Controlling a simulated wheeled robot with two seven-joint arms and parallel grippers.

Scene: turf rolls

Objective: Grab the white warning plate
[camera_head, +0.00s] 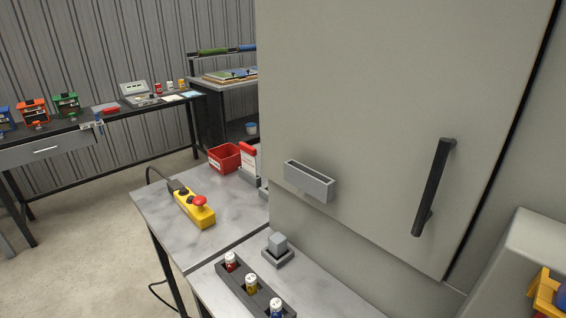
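A white plate (249,164) with a red band at its top stands upright on the grey marbled table (233,203), close to the left edge of the large grey cabinet. It looks like the warning plate, but any print on it is too small to read. Its lower part seems to sit in a small grey holder, and the cabinet edge is close at its right. A red open box (224,158) is just to its left. Neither of my grippers is in view.
A large cabinet door (385,110) with a black handle (433,187) and a grey bin (309,181) fills the right. A yellow control box (190,203) with a red button lies on the table. In front are a rack of small bottles (251,285) and a grey block (277,244).

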